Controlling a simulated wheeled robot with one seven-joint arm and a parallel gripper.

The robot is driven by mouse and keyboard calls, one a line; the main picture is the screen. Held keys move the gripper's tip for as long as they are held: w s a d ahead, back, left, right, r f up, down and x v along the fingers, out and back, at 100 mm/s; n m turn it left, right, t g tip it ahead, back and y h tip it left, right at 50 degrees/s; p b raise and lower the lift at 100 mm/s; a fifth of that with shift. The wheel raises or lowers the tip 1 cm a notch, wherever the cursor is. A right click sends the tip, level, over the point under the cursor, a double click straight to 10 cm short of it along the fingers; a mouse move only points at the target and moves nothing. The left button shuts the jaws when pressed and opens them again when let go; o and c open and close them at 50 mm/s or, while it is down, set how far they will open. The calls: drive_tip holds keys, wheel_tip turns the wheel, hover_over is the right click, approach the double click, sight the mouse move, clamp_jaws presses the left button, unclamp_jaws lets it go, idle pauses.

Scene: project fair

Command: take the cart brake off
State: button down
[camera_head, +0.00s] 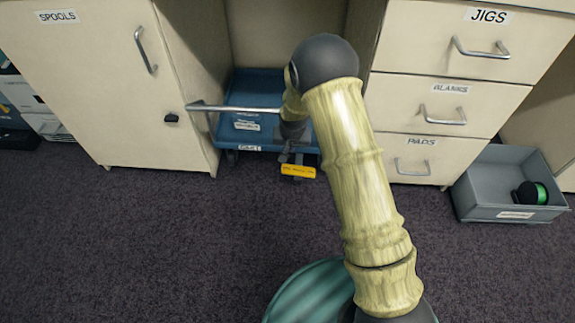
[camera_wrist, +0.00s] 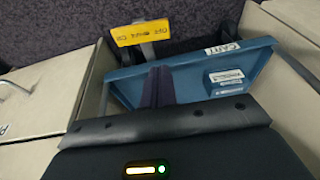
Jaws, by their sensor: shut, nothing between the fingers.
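The blue cart (camera_head: 262,90) stands in the bay between the cabinets, with a silver push handle (camera_head: 235,108). Its tray also shows in the wrist view (camera_wrist: 190,82). The yellow brake label (camera_head: 298,171) is at the cart's lower front edge; in the wrist view the yellow plate (camera_wrist: 142,32) sits on a grey stem (camera_wrist: 148,52) and bears small lettering including "OFF". My gripper (camera_head: 291,156) is shut and empty, its fingers pointing down by the cart's front edge. In the wrist view the fingertips (camera_wrist: 158,70) lie close to the stem; I cannot tell whether they touch.
A cabinet marked SPOOLS (camera_head: 120,80) stands left and a drawer unit marked JIGS (camera_head: 450,90) stands right of the cart. A grey bin (camera_head: 480,200) with a green-and-black spool (camera_head: 531,193) is on the floor at right. The carpet (camera_head: 150,240) in front is clear.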

sight(287, 167)
drive_tip(key=b+x, duration=0.2)
drive_tip(key=x, duration=0.2)
drive_tip(key=b+x, duration=0.3)
drive_tip(key=x, duration=0.1)
drive_tip(key=s+b+x, duration=0.1)
drive_tip(key=b+x, duration=0.1)
drive_tip(key=x, duration=0.2)
drive_tip(key=shift+w+a+f+b, duration=0.1)
drive_tip(key=shift+w+f+b, duration=0.05)
drive_tip(key=shift+f+b, duration=0.3)
drive_tip(key=shift+a+f+b, duration=0.1)
drive_tip(key=shift+f+b, duration=0.2)
drive_tip(key=shift+f, duration=0.25)
